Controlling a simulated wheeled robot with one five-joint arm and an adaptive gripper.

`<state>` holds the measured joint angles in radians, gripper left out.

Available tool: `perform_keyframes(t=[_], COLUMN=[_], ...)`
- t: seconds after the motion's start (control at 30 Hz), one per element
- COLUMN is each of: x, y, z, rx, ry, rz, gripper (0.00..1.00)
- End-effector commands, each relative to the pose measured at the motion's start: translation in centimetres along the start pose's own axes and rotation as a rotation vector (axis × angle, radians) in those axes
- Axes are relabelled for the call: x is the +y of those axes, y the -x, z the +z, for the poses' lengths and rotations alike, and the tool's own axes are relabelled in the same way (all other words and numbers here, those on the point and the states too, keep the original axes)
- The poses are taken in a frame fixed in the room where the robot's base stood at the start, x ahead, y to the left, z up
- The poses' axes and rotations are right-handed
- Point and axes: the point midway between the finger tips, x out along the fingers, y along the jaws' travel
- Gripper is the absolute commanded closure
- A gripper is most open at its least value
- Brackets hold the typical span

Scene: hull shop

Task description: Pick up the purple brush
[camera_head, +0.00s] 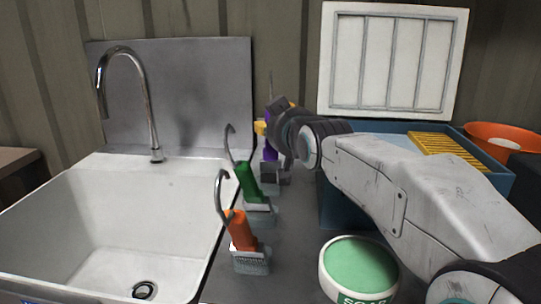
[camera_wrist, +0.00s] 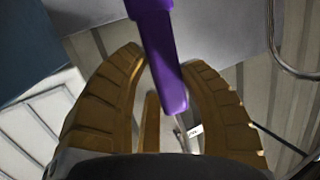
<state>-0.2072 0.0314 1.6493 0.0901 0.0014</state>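The purple brush (camera_head: 270,153) stands on the grey counter strip right of the sink, behind the other two brushes. Its bristle end is low at the counter, partly hidden. In the wrist view its purple handle (camera_wrist: 162,55) runs between the yellow fingers, with the metal hook near the palm. My gripper (camera_head: 264,127) is at the upper part of the brush. In the wrist view both fingertips of my gripper (camera_wrist: 164,62) lie against the handle, one on each side, so it looks shut on the handle.
A green-handled brush (camera_head: 246,182) and an orange-handled brush (camera_head: 240,232) stand in front, close to the sink (camera_head: 50,208). A green soap tin (camera_head: 360,268), a blue crate (camera_head: 336,208) and an orange bowl (camera_head: 492,133) are on the right. A tall faucet (camera_head: 152,110) stands behind the sink.

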Motion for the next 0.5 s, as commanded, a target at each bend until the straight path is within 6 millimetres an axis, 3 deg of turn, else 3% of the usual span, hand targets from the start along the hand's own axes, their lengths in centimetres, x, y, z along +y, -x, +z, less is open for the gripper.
perform_keyframes(t=[0.3, 0.5], x=[0.00, 0.00], y=[0.01, 0.05], z=[-0.04, -0.23], rx=[0.001, 0.001], ry=[0.000, 0.000], rz=[0.000, 0.000], gripper=[0.97, 0.97])
